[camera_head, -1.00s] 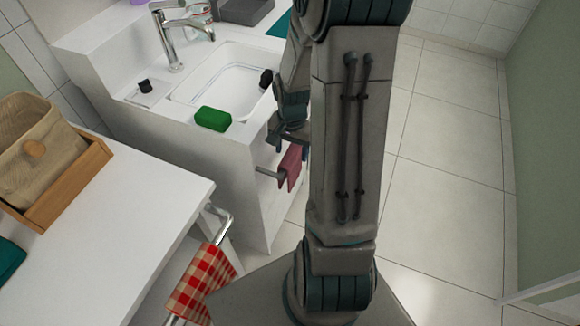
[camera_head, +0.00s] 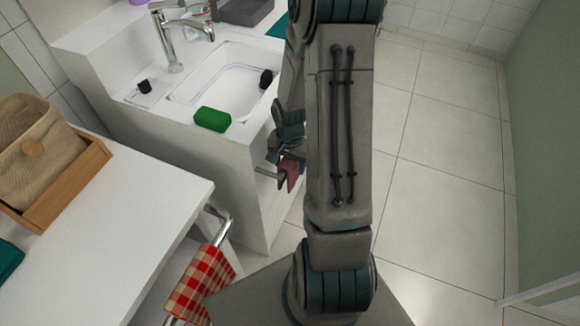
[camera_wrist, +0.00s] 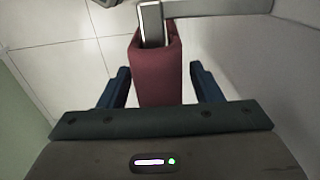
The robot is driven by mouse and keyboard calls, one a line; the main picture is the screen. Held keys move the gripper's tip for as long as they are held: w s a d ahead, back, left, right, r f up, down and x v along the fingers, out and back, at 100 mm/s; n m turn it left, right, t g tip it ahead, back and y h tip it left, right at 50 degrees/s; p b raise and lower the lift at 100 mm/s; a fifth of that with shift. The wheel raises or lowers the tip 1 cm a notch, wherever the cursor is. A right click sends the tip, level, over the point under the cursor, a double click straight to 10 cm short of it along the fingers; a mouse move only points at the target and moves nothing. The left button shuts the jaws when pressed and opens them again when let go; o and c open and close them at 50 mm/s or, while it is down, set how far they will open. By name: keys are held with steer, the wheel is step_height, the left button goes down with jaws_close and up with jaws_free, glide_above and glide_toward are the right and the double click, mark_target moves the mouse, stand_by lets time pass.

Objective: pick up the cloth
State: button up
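A dark red cloth (camera_head: 289,174) hangs over a short metal bar (camera_head: 268,174) on the side of the sink cabinet. In the wrist view the cloth (camera_wrist: 158,75) is folded over the bar's end (camera_wrist: 151,25). My gripper (camera_wrist: 158,78) is open, with one blue finger on each side of the cloth; small gaps seem to show between fingers and cloth. In the head view my gripper (camera_head: 285,157) is at the cloth and covers part of it. A red-and-white checkered cloth (camera_head: 202,283) hangs on a rail (camera_head: 222,232) at the near counter.
The sink cabinet (camera_head: 235,160) stands close left of my gripper, with a green sponge (camera_head: 212,118) on its edge. A white counter (camera_head: 110,235) with a wooden tray (camera_head: 75,185) and basket (camera_head: 38,145) is at the left. The tiled floor (camera_head: 440,170) at the right is clear.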

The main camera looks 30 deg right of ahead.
steer(key=c, duration=1)
steer(key=shift+o, duration=0.2)
steer(key=shift+r, duration=0.1)
